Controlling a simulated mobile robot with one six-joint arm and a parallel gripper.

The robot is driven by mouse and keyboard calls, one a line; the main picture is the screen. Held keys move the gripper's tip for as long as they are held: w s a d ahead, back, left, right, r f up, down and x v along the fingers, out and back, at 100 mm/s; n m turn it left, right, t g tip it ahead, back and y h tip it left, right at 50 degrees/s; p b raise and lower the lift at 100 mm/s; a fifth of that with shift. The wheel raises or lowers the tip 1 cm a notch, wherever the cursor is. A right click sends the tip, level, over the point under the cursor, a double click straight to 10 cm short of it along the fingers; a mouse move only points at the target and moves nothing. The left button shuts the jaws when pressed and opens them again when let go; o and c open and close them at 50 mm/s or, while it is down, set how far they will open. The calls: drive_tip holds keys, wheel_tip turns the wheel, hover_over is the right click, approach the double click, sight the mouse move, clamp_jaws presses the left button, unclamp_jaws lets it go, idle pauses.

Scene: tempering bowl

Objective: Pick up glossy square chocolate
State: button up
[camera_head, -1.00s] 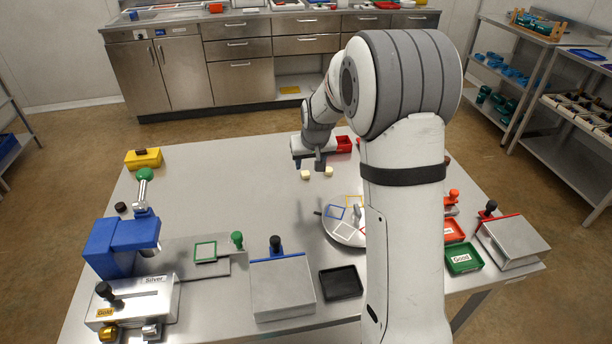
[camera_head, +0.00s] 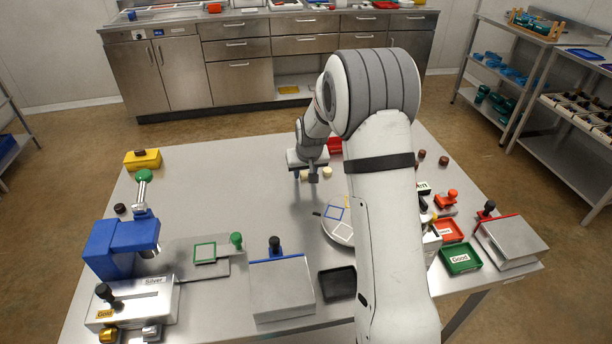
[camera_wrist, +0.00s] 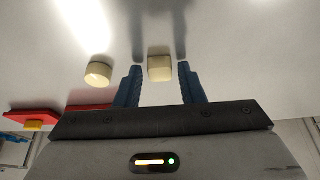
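A small cream square chocolate (camera_wrist: 160,69) with a light sheen shows in the wrist view, between the two blue fingers of my gripper (camera_wrist: 160,77). A gap shows on each side of it, so the gripper is open and not gripping it. In the head view my gripper (camera_head: 306,177) is low over the table, and the square chocolate is mostly hidden by the fingers. A round cream chocolate (camera_wrist: 98,71) stands just left of the left finger in the wrist view; it also shows right of my gripper in the head view (camera_head: 327,173).
A red tray (camera_head: 335,146) lies just behind my gripper. A round turntable (camera_head: 338,232) with coloured square frames is in front and to the right. Several dark round pieces (camera_head: 443,160) lie at the right. The table left of my gripper is clear.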

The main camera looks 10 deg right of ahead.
drive_tip(key=c, duration=0.7)
